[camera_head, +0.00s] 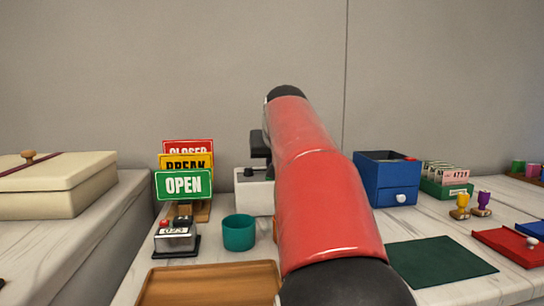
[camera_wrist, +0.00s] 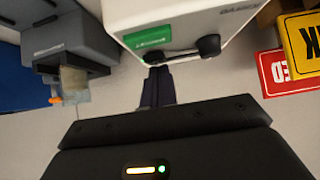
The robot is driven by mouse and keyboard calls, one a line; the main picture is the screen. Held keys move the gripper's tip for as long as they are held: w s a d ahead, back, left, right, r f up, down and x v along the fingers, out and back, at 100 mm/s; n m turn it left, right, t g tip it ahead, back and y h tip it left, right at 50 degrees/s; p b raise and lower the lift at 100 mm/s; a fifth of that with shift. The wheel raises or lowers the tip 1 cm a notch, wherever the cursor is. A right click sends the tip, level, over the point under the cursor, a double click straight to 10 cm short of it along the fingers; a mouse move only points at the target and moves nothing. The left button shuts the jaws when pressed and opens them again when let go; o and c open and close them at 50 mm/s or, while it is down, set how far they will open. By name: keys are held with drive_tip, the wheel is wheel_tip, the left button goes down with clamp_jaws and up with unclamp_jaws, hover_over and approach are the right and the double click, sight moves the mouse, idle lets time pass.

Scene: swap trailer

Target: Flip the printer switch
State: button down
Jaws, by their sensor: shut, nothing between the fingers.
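A grey machine (camera_wrist: 72,45) with a pale paper-like piece (camera_wrist: 75,83) at its front shows at the left of the wrist view and looks like the printer. A small orange part (camera_wrist: 56,100) sticks out beside that piece; I cannot tell if it is the switch. My gripper (camera_wrist: 157,72) is shut and empty, with its dark fingertips close to a black handle on a white box (camera_wrist: 190,18). I cannot tell whether they touch. The grey machine lies left of the fingers. In the head view my red arm hides the area around it.
The white box (camera_head: 255,197) also shows left of my arm. Nearby stand the OPEN sign (camera_head: 184,185), a teal cup (camera_head: 239,233), a small counter (camera_head: 175,237) and a wooden tray (camera_head: 210,285). Right of the arm are a blue drawer box (camera_head: 388,183) and a dark green mat (camera_head: 440,262).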

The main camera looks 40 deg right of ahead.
drive_tip(key=shift+w, duration=0.1)
drive_tip(key=shift+w+d+r+p, duration=0.2)
drive_tip(key=shift+w+d+p, duration=0.15)
drive_tip(key=shift+w+p, duration=0.4)
drive_tip(key=shift+s, duration=0.15)
drive_tip(key=shift+r+p, duration=0.35)
drive_tip(key=r+p, duration=0.3)
drive_tip(key=p, duration=0.1)
drive_tip(key=shift+w+r, duration=0.25)
drive_tip(key=shift+r, duration=0.1)
drive_tip(key=w+r+p+v, duration=0.1)
drive_tip(key=v, duration=0.8)
drive_tip(key=shift+d+r, duration=0.3)
drive_tip(key=shift+r, duration=0.05)
drive_tip(key=shift+s, duration=0.1)
